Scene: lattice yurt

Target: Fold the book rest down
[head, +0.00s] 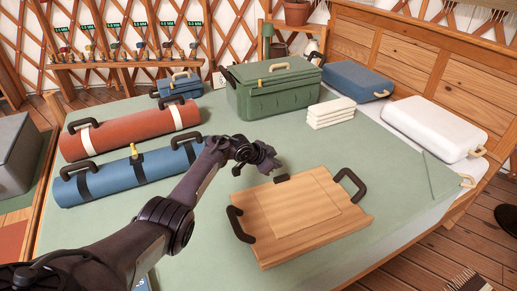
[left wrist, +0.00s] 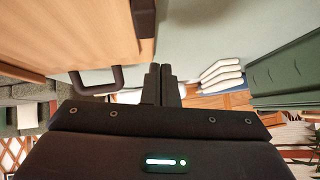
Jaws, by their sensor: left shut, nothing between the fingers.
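The book rest (head: 318,228) is a light wooden board lying on the bed's green cover, front right of my arm. A thinner panel outline shows on its top, and it looks flat. It has a black handle on each side and a small black tab (head: 282,179) at its far edge. My left gripper (head: 272,163) is shut and empty, above the cover just behind that tab and apart from it. In the left wrist view its fingers (left wrist: 161,84) are together, with the book rest (left wrist: 65,35) and one handle (left wrist: 95,79) to the left. My right gripper is not in view.
A blue roll (head: 115,180) and a red roll (head: 130,133) lie to the left. A green case (head: 272,95), folded white cloths (head: 331,113) and a white pillow (head: 433,128) stand behind. The green cover (head: 375,155) is clear right of the gripper.

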